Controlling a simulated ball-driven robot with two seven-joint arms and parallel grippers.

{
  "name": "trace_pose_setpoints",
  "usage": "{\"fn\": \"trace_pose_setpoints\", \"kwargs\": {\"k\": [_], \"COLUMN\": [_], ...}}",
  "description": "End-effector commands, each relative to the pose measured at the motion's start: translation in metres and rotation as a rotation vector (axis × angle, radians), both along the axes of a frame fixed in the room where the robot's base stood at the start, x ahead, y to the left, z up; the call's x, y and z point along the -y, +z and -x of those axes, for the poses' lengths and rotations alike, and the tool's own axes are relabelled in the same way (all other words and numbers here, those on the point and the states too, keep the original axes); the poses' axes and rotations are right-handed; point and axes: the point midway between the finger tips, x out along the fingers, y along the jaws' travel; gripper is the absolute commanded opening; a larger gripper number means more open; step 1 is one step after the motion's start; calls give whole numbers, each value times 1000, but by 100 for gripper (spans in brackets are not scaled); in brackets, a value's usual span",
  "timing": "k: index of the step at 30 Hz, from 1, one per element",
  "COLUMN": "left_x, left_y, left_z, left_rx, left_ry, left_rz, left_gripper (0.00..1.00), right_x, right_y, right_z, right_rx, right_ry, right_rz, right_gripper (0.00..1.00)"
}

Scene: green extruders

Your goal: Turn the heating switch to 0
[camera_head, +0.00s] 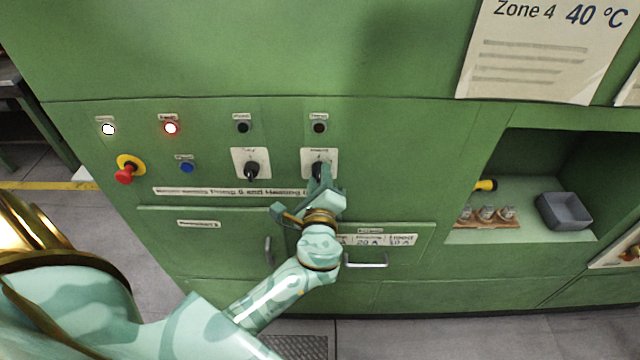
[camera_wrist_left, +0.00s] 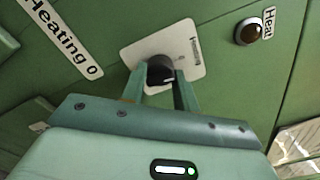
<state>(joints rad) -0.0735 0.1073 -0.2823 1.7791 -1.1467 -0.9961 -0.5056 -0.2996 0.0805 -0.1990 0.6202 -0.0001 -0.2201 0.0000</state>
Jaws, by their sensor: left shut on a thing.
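The heating switch is a black rotary knob on a white plate (camera_head: 308,156), the right one of two such switches on the green panel. In the left wrist view the knob (camera_wrist_left: 160,68) sits between the two fingers of my left gripper (camera_wrist_left: 163,90). In the head view my left gripper (camera_head: 320,178) reaches up from below and covers most of the knob. It is shut on the knob. The knob's exact pointing is hard to read. My right gripper is not in view.
The other switch (camera_head: 252,170) is to the left. A red emergency button (camera_head: 125,174), blue button (camera_head: 187,167), lit white lamp (camera_head: 108,129) and lit red lamp (camera_head: 171,128) are further left. The lamp above the heating switch (camera_head: 319,127) is dark. Drawer handles (camera_head: 366,262) stick out below.

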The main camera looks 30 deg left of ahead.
Motion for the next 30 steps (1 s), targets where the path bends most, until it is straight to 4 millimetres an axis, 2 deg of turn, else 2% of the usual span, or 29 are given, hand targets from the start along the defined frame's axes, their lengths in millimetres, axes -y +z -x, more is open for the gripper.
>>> {"fn": "trace_pose_setpoints", "kwargs": {"k": [9, 25, 26, 27, 28, 30], "left_x": [1, 1, 1, 1, 1, 1], "left_y": [-3, -2, -2, -2, -2, -2], "left_z": [1, 0, 0, 0, 0, 0], "left_rx": [57, 68, 68, 69, 69, 70], "left_ry": [-1, -2, -2, -1, -1, -1], "left_rz": [104, 123, 123, 123, 123, 122], "left_gripper": [7, 7, 36, 47, 51, 51], "right_x": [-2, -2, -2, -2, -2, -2], "right_y": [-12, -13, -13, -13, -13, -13], "right_z": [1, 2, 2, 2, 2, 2], "right_rx": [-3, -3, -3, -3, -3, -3], "right_ry": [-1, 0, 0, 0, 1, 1], "right_rz": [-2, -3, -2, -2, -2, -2], "right_gripper": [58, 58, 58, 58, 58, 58]}}
